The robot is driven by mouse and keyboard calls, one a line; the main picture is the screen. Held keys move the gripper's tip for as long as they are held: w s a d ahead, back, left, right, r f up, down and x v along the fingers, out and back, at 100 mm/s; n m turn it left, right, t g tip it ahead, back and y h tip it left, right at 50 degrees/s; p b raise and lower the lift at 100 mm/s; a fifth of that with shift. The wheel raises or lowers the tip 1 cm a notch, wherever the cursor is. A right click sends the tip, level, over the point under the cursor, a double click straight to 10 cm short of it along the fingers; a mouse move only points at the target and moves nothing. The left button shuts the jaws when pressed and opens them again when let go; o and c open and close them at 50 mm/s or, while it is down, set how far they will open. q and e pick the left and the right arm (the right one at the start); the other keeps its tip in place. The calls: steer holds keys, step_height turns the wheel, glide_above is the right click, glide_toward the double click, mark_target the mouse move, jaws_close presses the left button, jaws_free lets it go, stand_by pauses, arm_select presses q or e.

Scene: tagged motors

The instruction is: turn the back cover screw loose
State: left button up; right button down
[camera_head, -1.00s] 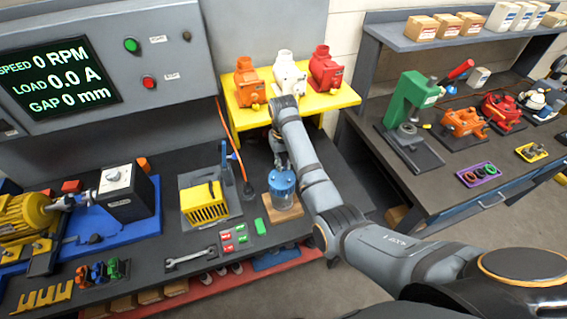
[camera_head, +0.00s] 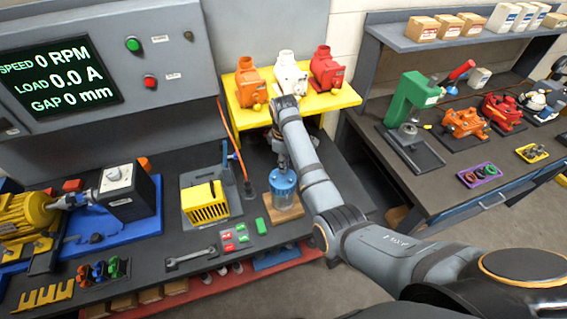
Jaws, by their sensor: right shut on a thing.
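My right gripper (camera_head: 283,160) is small in the head view, at the end of the grey arm that comes in from the right. It points down just above the blue-topped clear jar (camera_head: 284,190), which stands on a wooden block. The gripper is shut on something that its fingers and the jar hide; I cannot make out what. A yellow slatted housing (camera_head: 204,204) sits on a grey plate left of the jar. I cannot make out a back cover screw. My left gripper is not in view.
A wrench (camera_head: 190,259) and small red and green blocks (camera_head: 235,237) lie at the bench front. A thin orange rod (camera_head: 232,137) stands between housing and jar. A yellow shelf (camera_head: 290,101) with several pump-like housings is behind my right arm.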

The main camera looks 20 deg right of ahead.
steer(key=n, duration=0.5)
steer(key=shift+s+n, duration=0.1)
steer(key=shift+n, duration=0.2)
steer(key=n, duration=0.4)
steer(key=shift+n, duration=0.3)
steer(key=n, duration=0.4)
steer(key=shift+d, duration=0.1)
steer(key=n, duration=0.4)
steer(key=shift+s, duration=0.1)
steer(key=shift+n, duration=0.5)
steer(key=c, duration=1.3)
jaws_free()
steer(key=shift+w, duration=0.2)
steer(key=shift+s, duration=0.1)
